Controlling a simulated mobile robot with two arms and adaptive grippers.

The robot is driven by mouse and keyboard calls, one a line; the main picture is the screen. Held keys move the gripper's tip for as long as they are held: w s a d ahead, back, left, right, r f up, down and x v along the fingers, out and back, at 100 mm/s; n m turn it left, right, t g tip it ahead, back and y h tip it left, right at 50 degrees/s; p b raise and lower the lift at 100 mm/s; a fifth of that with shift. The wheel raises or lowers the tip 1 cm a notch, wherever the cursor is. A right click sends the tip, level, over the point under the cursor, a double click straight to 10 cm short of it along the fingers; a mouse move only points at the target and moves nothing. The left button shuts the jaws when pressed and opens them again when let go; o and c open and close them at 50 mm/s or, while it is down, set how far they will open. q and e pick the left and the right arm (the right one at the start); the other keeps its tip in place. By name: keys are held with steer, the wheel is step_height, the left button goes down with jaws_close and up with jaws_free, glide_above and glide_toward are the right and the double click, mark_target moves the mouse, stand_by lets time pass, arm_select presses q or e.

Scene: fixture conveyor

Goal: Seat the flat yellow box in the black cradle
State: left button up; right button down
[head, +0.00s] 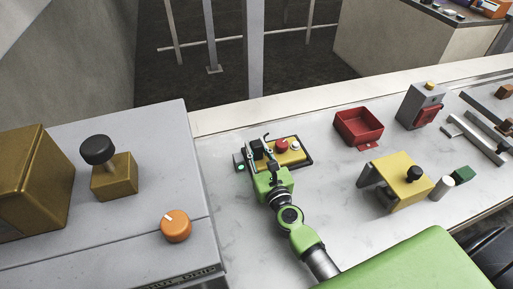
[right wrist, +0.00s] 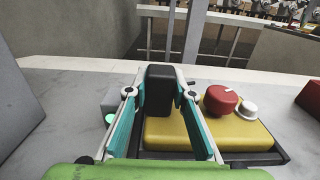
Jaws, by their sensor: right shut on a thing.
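The flat yellow box (head: 292,157) lies on the pale bench in the head view, with a red knob, a white knob and a black upright grip block (right wrist: 159,90) on its top. In the right wrist view, the yellow box (right wrist: 235,136) lies within the outline of the black cradle (right wrist: 284,157), whose edge shows along its right and front. I cannot tell whether it is fully down. My right gripper (head: 261,149) is shut on the black grip block, with one finger on each side. My left gripper is not in view.
A small grey block with a green light (head: 240,162) stands left of the cradle. A red bin (head: 358,127), a grey box with a red front (head: 420,106) and a yellow block with a black knob (head: 398,182) stand to the right. A grey machine (head: 120,235) fills the left.

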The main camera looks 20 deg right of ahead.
steer(key=shift+r, duration=0.1)
steer(key=c, duration=1.7)
jaws_free()
